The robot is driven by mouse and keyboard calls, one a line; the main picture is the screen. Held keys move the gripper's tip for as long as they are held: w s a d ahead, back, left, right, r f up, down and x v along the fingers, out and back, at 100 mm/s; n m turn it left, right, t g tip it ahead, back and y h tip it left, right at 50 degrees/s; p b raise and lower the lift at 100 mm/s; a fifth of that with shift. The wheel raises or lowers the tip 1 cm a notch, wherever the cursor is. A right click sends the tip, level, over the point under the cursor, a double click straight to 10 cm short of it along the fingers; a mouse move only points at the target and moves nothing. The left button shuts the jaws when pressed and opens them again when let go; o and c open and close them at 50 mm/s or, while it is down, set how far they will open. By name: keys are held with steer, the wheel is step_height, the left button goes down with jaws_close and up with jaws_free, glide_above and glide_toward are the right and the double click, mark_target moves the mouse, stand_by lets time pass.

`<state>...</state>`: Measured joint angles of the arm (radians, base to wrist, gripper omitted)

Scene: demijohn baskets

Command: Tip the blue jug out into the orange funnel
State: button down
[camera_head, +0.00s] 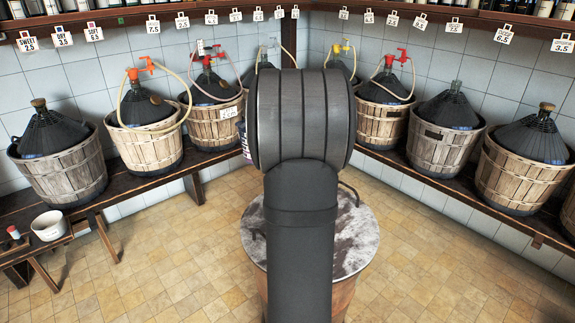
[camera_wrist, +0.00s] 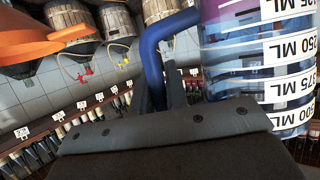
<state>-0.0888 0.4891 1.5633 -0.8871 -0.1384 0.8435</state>
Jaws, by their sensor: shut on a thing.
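The blue jug (camera_wrist: 255,75) shows at the right of the wrist view, cut off by the frame edge. It is see-through blue with white measuring labels, and looks purple near the top of the picture. My gripper (camera_wrist: 172,92) is shut on its blue handle (camera_wrist: 151,55). The orange funnel (camera_wrist: 45,25) is at the upper left of the wrist view, partly out of frame, with a gap between it and the jug. I cannot tell whether liquid is leaving the jug.
A round barrel top (camera_head: 350,240) stands behind my arm in the head view. Basketed demijohns, such as one at left (camera_head: 62,170) and one at right (camera_head: 525,170), line wooden benches. A white bowl (camera_head: 48,225) sits on the left bench. The tiled floor (camera_head: 170,260) is clear.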

step_height(320, 180, up, 8)
steer(key=m+h, duration=0.2)
steer(key=h, duration=0.1)
steer(key=s+d+f+m+g+h, duration=0.2)
steer(key=s+d+m+g+h, duration=0.2)
steer(key=d, duration=0.7)
steer(key=s+d+f+m+g+h, duration=0.2)
steer(key=s+d+m+g+h, duration=0.2)
steer(key=s+d+m+h, duration=0.3)
steer(key=s+d, duration=0.1)
steer(key=d, duration=0.3)
steer(key=shift+s+d+h, duration=0.15)
steer(key=shift+s+h, duration=0.2)
steer(key=shift+h, duration=0.05)
steer(key=shift+r, duration=0.1)
steer(key=shift+r+n+g, duration=0.4)
steer(key=shift+r, duration=0.1)
